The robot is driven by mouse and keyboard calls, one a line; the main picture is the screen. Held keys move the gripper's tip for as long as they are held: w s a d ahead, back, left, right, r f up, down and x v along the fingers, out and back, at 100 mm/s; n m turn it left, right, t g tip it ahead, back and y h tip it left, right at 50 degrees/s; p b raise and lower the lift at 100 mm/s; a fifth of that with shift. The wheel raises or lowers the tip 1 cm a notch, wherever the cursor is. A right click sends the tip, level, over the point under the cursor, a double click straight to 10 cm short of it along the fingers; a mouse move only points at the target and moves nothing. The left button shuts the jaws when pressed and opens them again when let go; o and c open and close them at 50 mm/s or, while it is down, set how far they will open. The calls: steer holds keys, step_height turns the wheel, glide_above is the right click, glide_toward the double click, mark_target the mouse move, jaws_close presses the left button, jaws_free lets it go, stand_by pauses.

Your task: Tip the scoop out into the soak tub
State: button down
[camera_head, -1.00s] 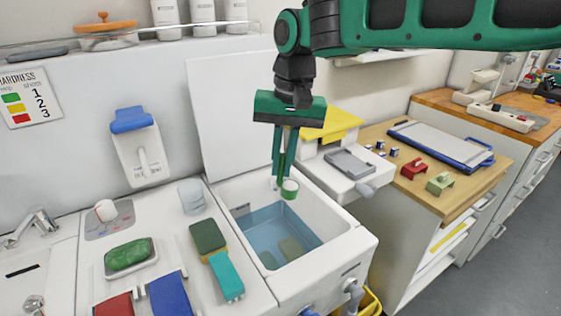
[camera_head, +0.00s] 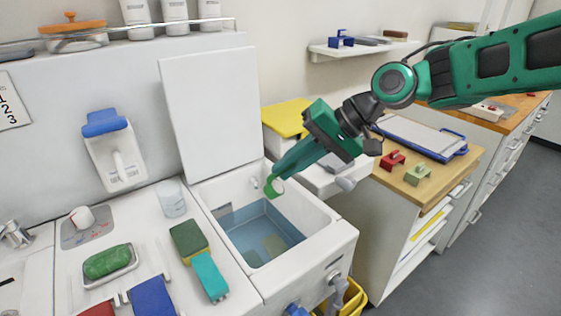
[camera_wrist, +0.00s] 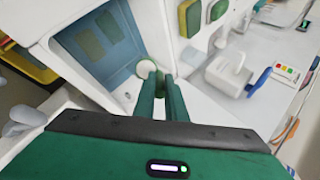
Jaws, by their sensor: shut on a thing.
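The scoop (camera_head: 271,188) is a small green cup with a pale round face, held at the fingertips of my gripper (camera_head: 283,172). My gripper is shut on it and slants down to the left. The scoop is tilted on its side, over the back part of the soak tub (camera_head: 325,222). The tub is a white open basin with bluish water (camera_head: 258,232) in it, and the scoop is above that water. In the wrist view the scoop's pale face (camera_wrist: 147,69) shows at the fingertips. I cannot tell whether powder is still in it.
A raised white lid (camera_head: 212,110) stands behind the tub. Left of the tub are a sponge (camera_head: 189,240), a teal brush (camera_head: 210,276) and a clear cup (camera_head: 172,199). A yellow-topped box (camera_head: 285,117) and a wooden counter (camera_head: 437,189) stand to the right.

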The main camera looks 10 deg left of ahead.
steer(key=shift+w+d+f+g+y, duration=0.1)
steer(key=shift+d+f+y, duration=0.6)
steer(key=shift+y, duration=0.55)
steer(key=shift+d+f+g+y, duration=0.1)
steer(key=shift+d+f+y, duration=0.55)
steer(key=shift+y, duration=0.65)
steer(key=shift+w+d+f+g+y, duration=0.1)
steer(key=shift+d+f+y, duration=0.6)
steer(key=shift+y, duration=0.55)
